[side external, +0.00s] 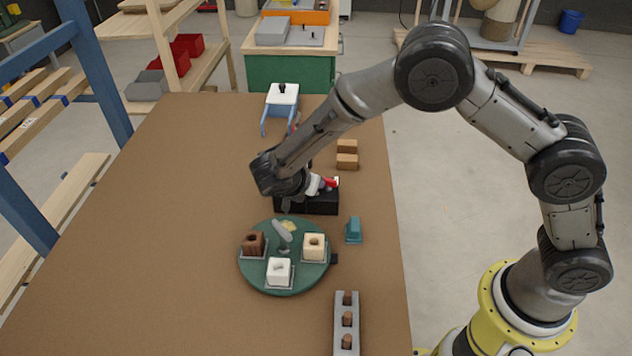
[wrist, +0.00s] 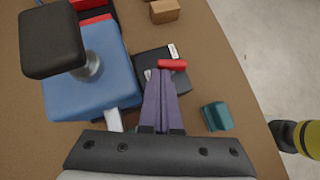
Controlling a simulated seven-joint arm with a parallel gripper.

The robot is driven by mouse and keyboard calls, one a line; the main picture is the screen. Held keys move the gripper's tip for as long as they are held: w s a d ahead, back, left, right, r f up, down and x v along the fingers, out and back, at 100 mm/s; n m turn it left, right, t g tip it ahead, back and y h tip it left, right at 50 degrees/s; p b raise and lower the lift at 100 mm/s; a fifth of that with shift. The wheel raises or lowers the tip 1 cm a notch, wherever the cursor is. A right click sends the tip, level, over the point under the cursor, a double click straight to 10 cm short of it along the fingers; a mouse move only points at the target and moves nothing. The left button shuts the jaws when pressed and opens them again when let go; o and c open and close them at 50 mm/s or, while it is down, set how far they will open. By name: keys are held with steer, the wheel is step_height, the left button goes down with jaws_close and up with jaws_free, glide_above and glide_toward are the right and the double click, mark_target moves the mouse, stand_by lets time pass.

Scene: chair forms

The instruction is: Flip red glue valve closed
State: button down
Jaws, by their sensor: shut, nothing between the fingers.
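The red glue valve (wrist: 172,64) is a short red bar on a black base (wrist: 180,80) with a small white label. It also shows in the side external view as a red piece (side external: 331,183) on the black box (side external: 320,203), partly hidden by my arm. My gripper (wrist: 160,72) has its two purple-grey fingers together, with nothing between them. Their tips are at the left end of the red bar in the wrist view. I cannot tell whether they touch it. The fingers cover part of the base.
A blue block (wrist: 88,95) with a black pad (wrist: 52,38) on a metal stem stands close left of my fingers. A teal block (side external: 353,230), a green turntable (side external: 262,279) with several forms, brown blocks (side external: 347,161) and a peg rack (side external: 340,307) are nearby. The left tabletop is clear.

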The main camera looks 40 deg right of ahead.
steer(key=shift+s, duration=0.1)
stand_by(0.4)
steer(key=shift+s+d, duration=0.4)
steer(key=shift+s, duration=0.25)
steer(key=a, duration=0.1)
steer(key=s+a, duration=0.1)
steer(key=a, duration=0.2)
steer(key=shift+s+a, duration=0.2)
steer(key=shift+s, duration=0.1)
steer(key=v, duration=0.9)
steer(key=shift+r, duration=0.45)
